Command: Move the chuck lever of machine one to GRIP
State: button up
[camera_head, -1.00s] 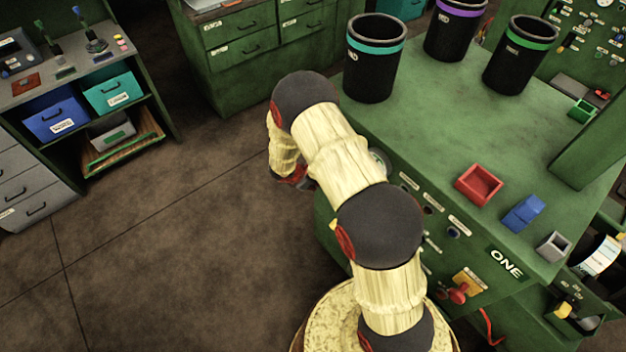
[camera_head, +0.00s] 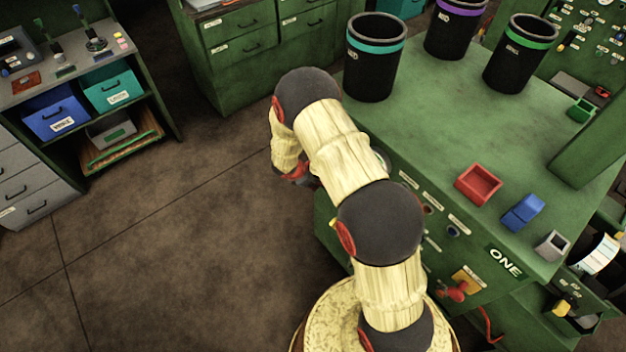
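Machine one is the green cabinet (camera_head: 470,130) labelled ONE (camera_head: 506,262) on its front face. Its front panel carries several small labels and dark knobs (camera_head: 453,232), and a red knob on a yellow plate (camera_head: 458,289). I cannot pick out the chuck lever; part of the panel is hidden behind my arm. My arm reaches forward along the front of the machine. Its end bends down near the panel's far left part, where a round metallic part (camera_head: 381,160) shows just beside my arm. My gripper is hidden behind the arm links, so its fingers do not show.
On the machine top stand several black bins with coloured bands (camera_head: 375,60), a red tray (camera_head: 478,184), a blue block (camera_head: 522,212) and a small grey box (camera_head: 551,245). A shelf with blue (camera_head: 55,115) and teal bins (camera_head: 112,91) is at left. The floor (camera_head: 180,250) between is clear.

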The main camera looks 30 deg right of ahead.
jog(key=v, duration=1.2)
dwell(0.3)
jog(key=shift+d, duration=0.1)
